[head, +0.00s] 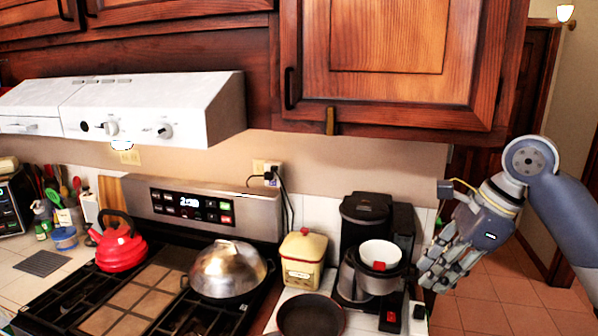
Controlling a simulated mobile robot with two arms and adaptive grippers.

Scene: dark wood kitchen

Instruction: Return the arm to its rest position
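My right gripper (450,268) hangs at the right side of the head view, just right of the coffee maker (402,230). Its jointed fingers are spread and point down and to the left, with nothing seen between them. The arm comes in from the right edge and bends at a round grey joint. The hand shows in front of the tiled floor and the wall; whether it touches the counter edge cannot be told. My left gripper is not in view.
A white cup sits at the coffee maker's front. A yellow canister (303,262) and a dark pan (310,318) stand to its left. The stove holds a domed pan (228,270) and a red kettle (120,247). Wooden cabinets (390,60) hang above. Open floor (505,290) lies at right.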

